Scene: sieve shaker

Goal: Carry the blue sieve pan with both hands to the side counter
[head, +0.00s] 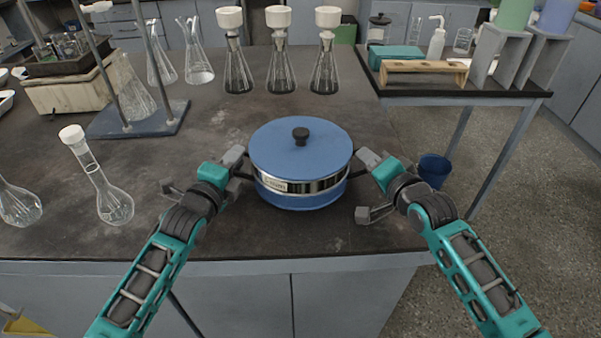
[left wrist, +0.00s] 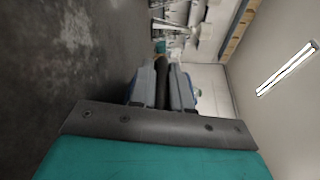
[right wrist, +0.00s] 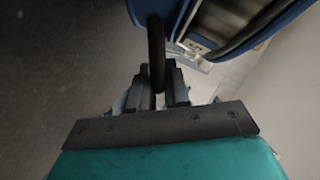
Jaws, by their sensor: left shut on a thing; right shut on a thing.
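The blue sieve pan (head: 300,148) has a blue lid with a dark knob, a metal band and dark side handles. In the head view it is upright at the middle of the dark bench; I cannot tell whether it touches the bench. My left gripper (head: 241,160) is shut on the pan's left handle. In the left wrist view its fingers (left wrist: 161,82) close around a dark bar. My right gripper (head: 360,163) is shut on the right handle. The right wrist view shows its fingers (right wrist: 159,80) around the dark handle, beside the pan's blue rim (right wrist: 285,20).
A side counter (head: 455,94) with a wooden rack (head: 424,72) and a teal box (head: 395,56) stands at the back right. Funnel flasks (head: 281,70) stand behind the pan. Glass flasks (head: 115,205) and a stand base (head: 140,121) are at left. A blue bucket (head: 434,170) is right.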

